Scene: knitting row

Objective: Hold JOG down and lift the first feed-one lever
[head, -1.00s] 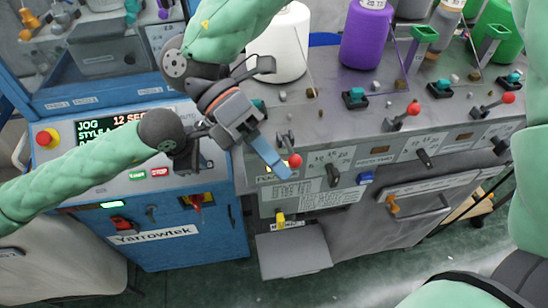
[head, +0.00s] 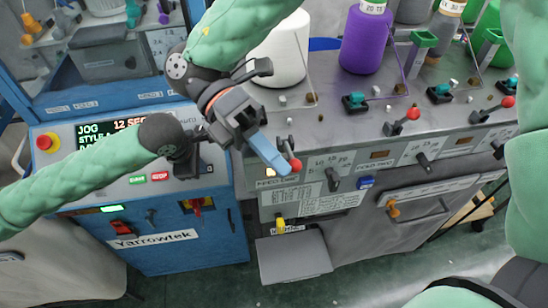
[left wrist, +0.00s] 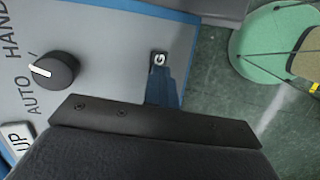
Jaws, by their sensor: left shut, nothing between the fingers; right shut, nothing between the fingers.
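The JOG button (left wrist: 158,58) shows in the left wrist view on a pale panel, mostly covered. My left gripper (left wrist: 165,85) is shut, its blue fingertips over the button's lower part; I cannot tell how far it is pressed. In the head view my left gripper (head: 186,160) is over the blue console, its tips hidden. The first feed-one lever (head: 295,164), with a red ball knob, is at the left end of the grey machine front. My right gripper (head: 280,164) is shut, its blue tip just left of the knob; contact is unclear.
The console display (head: 110,130) reads JOG and 12 SEC. Green START (head: 137,180) and red STOP (head: 160,176) buttons are near my left wrist. A HAND/AUTO knob (left wrist: 54,71) is beside JOG. More red-knobbed levers (head: 412,113) and yarn cones (head: 366,40) are to the right.

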